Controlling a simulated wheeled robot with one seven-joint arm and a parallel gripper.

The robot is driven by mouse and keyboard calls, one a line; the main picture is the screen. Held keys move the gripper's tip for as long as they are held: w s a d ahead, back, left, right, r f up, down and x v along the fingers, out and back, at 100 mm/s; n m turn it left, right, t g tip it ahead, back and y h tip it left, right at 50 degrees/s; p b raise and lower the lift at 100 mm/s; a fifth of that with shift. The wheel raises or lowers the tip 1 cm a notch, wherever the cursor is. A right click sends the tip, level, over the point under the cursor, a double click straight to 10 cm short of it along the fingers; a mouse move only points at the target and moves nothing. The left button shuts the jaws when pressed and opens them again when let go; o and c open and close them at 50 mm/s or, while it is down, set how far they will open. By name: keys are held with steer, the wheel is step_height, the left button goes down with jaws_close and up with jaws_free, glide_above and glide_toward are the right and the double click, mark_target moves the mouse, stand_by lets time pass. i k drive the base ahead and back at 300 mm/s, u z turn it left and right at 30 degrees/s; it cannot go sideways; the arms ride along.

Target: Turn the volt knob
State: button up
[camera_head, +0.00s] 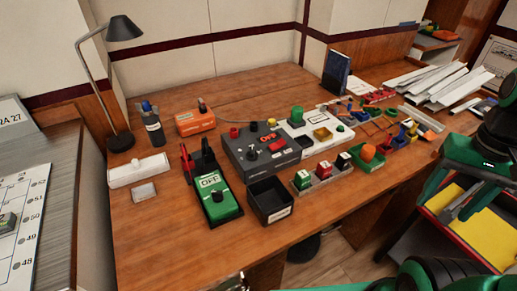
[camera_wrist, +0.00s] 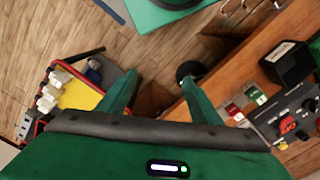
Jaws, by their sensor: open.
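A green handheld meter (camera_head: 232,209) lies on the wooden bench in the head view. It has a display reading OFF and a round black knob (camera_head: 217,196) on its face. A grey control box (camera_head: 242,154) stands behind it to the right, with black knobs and a red OFF mark. No label legible here says volt, so I cannot tell for certain which knob is the volt knob. My gripper (camera_wrist: 158,78) is open and empty in the wrist view, over the floor beside the bench. It is well to the right of the meter and touches nothing.
A black open bin (camera_head: 287,212) stands right of the meter. A tray of red, white and green breakers (camera_head: 322,172) is beside it. A desk lamp (camera_head: 123,30) rises at the back left. A red-edged cart (camera_head: 468,217) with a yellow surface stands at the right.

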mark_target(252, 155)
steer(key=u, duration=2.1)
steer(key=k, duration=0.85)
steer(key=z, duration=0.95)
steer(key=i, duration=1)
steer(key=u, duration=0.05)
